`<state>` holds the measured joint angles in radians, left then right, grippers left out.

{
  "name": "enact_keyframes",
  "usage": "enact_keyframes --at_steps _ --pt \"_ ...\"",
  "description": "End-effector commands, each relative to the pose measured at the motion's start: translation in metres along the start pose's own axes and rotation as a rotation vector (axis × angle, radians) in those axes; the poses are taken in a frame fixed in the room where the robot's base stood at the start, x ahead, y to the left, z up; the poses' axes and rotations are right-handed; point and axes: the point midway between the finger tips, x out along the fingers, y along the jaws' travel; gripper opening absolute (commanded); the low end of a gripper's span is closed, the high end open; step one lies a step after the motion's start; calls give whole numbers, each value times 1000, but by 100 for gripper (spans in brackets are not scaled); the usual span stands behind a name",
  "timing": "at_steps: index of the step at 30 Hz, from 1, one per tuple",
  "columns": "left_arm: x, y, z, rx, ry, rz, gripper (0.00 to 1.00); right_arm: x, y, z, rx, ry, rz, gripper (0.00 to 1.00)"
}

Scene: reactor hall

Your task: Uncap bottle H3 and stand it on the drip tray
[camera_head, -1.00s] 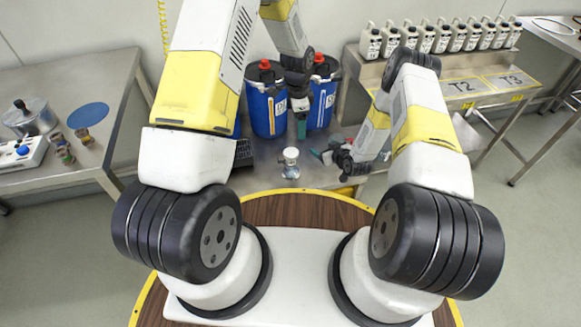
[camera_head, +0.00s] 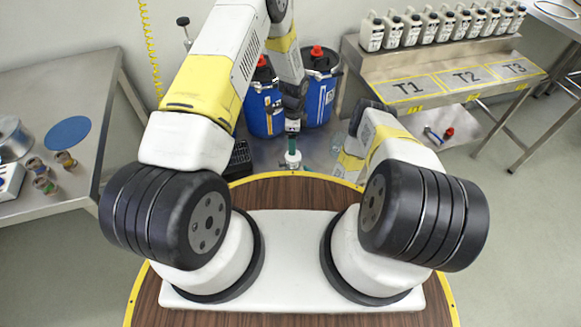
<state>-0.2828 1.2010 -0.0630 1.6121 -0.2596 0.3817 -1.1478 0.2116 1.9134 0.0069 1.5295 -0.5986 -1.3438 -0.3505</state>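A small white-topped object (camera_head: 292,159), perhaps a bottle, stands on the grey bench just beyond my round wooden base. I cannot read a label on it, so I cannot tell if it is H3. My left gripper (camera_head: 292,127) points down directly above it, its green fingertips close to or at its top. I cannot tell whether they touch or grip it. My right gripper is mostly hidden behind its own forearm, low over the bench. A black grated tray (camera_head: 239,159), perhaps the drip tray, is partly hidden behind my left arm.
Blue drums with red caps (camera_head: 319,92) stand behind my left gripper. White bottles (camera_head: 440,28) line the back right shelf, above mats marked T1, T2 and T3 (camera_head: 464,77). A red-ended item (camera_head: 448,133) lies on the lower shelf. The left table (camera_head: 60,190) holds jars and a pot.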

Motion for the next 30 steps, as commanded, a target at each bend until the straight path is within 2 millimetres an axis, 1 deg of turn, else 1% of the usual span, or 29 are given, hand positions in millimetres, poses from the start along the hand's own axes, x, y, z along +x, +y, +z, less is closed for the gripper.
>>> enact_keyframes --at_steps 6,12,18,25,26,27,29,30 --pt "0 0 0 0 0 0 77 33 0 -1 -1 2 0 76" --pt "0 0 0 -1 0 0 77 60 0 -1 -2 2 1 76" --pt "0 0 0 -1 0 0 77 71 0 -1 1 1 0 76" --pt "0 0 0 -1 0 0 77 71 0 -1 0 0 0 76" --pt "0 0 0 -1 0 0 77 71 0 -1 1 0 0 72" --pt "0 0 0 -1 0 0 77 71 0 -1 0 0 0 64" --pt "0 0 0 -1 0 0 77 71 0 -1 0 0 0 52" --pt "0 0 0 -1 0 0 77 71 0 -1 0 0 0 44"
